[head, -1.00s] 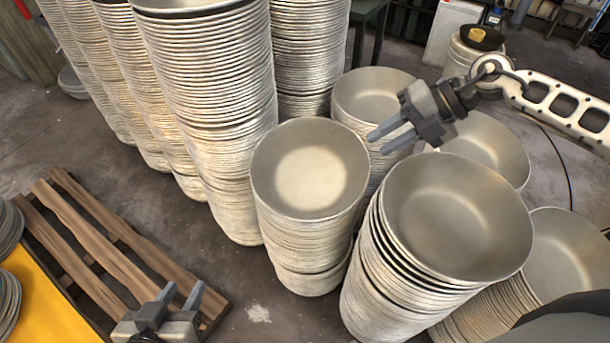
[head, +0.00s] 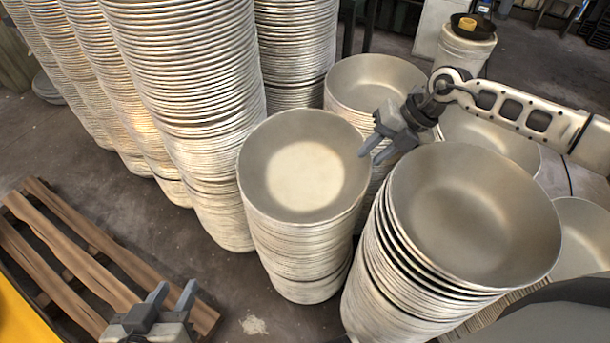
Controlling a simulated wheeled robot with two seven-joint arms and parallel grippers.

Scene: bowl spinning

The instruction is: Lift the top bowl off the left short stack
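The left short stack (head: 300,245) of nested metal bowls stands left of the front right stack. Its top bowl (head: 305,170) is a wide grey bowl, seated on the stack. My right gripper (head: 370,150) is open and empty, just beyond the top bowl's right rim in the picture; whether it touches the rim I cannot tell. My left gripper (head: 174,292) is open and empty, fingers pointing up, low at the bottom left, apart from the stack.
A stack with a large bowl (head: 470,215) stands at front right. More short stacks (head: 375,85) stand behind. Tall bowl stacks (head: 190,80) rise at left. A wooden pallet (head: 75,250) lies at lower left. Bare floor lies between pallet and stacks.

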